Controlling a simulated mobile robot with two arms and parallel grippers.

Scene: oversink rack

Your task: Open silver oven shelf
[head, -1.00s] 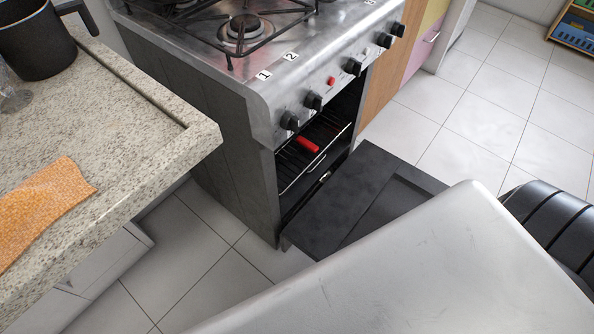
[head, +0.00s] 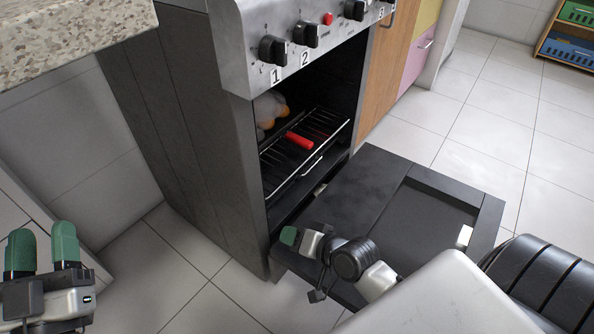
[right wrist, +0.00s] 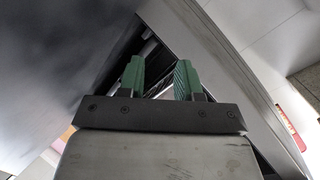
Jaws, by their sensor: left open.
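The silver stove (head: 300,35) has its dark oven door (head: 350,205) folded down and open. Inside is a silver wire shelf (head: 300,172), with a red handle-like object (head: 299,141) on or just above it. My right gripper (head: 288,237) is low over the near end of the open door, in front of and below the shelf, and apart from it. In the right wrist view its two green fingers (right wrist: 159,80) stand apart with nothing clearly held. My left gripper (head: 41,252) is open and empty at the lower left, away from the oven.
A grey-white object with orange parts (head: 270,112) sits inside the oven behind the shelf. A granite counter (head: 70,35) juts in at the upper left. Wooden cabinets (head: 383,65) adjoin the stove. Tiled floor (head: 480,110) is clear at the right.

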